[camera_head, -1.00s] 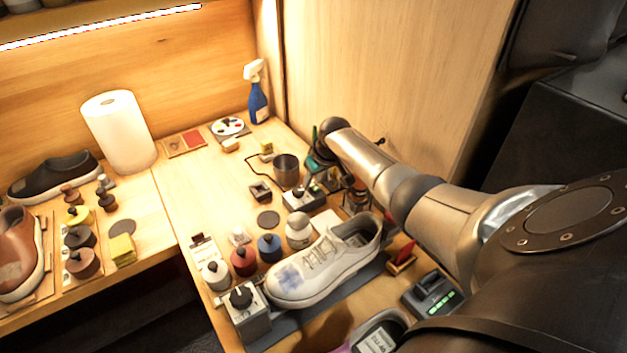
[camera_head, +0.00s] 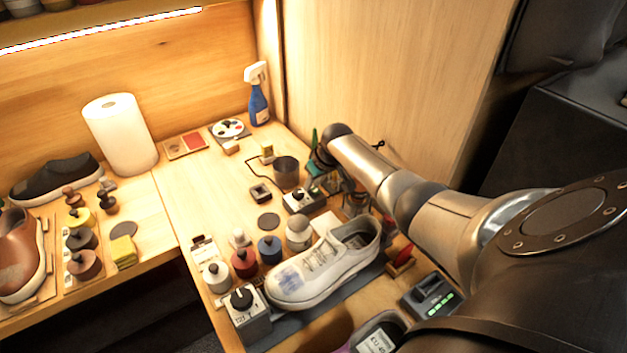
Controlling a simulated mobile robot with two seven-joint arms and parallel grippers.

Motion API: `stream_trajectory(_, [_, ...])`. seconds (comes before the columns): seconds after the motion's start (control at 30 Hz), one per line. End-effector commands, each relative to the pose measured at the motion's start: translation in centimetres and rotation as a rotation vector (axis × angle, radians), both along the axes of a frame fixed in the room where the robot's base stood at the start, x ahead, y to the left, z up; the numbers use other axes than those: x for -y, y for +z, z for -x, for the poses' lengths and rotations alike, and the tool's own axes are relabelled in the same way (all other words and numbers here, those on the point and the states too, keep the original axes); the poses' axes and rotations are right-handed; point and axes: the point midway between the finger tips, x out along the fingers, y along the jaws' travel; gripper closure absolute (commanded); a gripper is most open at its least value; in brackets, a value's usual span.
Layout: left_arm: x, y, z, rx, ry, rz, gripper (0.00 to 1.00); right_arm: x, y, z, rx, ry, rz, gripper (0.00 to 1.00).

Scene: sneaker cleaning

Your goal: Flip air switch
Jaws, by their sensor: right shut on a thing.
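My right arm reaches in from the right edge. Its gripper (camera_head: 357,194) points down behind the white sneaker, mostly hidden by the arm. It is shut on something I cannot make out. A larger grey box with a black knob (camera_head: 247,311) stands at the sneaker's toe, far from the gripper. I cannot tell which box is the air switch. My left gripper is not in view.
The white sneaker (camera_head: 325,270) with a blue toe patch lies on a dark mat. A wooden side panel (camera_head: 385,75) closes the right.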

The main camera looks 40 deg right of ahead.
Motion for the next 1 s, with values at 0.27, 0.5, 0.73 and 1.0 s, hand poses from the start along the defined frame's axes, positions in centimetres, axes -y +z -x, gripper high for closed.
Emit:
stream_trajectory(0.27, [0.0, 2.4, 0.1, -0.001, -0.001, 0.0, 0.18, -0.2, 0.0, 0.8, 0.165, 0.002, 0.017, 1.0])
stream_trajectory(0.5, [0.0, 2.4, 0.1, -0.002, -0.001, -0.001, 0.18, -0.2, -0.2, 1.0, 0.295, 0.001, 0.031, 1.0])
stream_trajectory(0.73, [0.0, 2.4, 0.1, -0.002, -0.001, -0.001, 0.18, -0.2, -0.1, 1.0, 0.324, 0.0, 0.035, 1.0])
stream_trajectory(1.0, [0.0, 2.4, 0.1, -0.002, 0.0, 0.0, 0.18, -0.2, -0.1, 1.0, 0.323, 0.0, 0.035, 0.66])
